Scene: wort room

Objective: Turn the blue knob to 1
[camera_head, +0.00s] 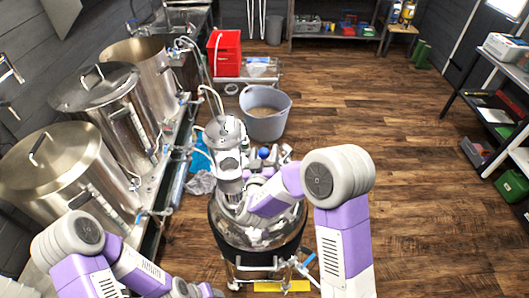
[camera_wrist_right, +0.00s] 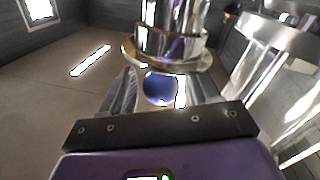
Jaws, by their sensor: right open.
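The blue knob (camera_head: 264,152) shows as a small round blue spot beside the steel column of the vessel in the head view. In the right wrist view the blue knob (camera_wrist_right: 158,87) is ahead of my right gripper (camera_wrist_right: 166,76), in the gap between its two fingers. The fingers are apart, and I cannot tell whether they touch the knob. No number marks on the knob can be read. My left arm shows at the lower left of the head view; its fingers are not seen.
A steel vessel (camera_head: 235,232) with a dark band stands below the column. Large steel kettles (camera_head: 118,110) line the left wall. A grey bucket (camera_head: 283,122) and a red crate (camera_head: 226,55) are behind. The wooden floor on the right is clear up to the shelves.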

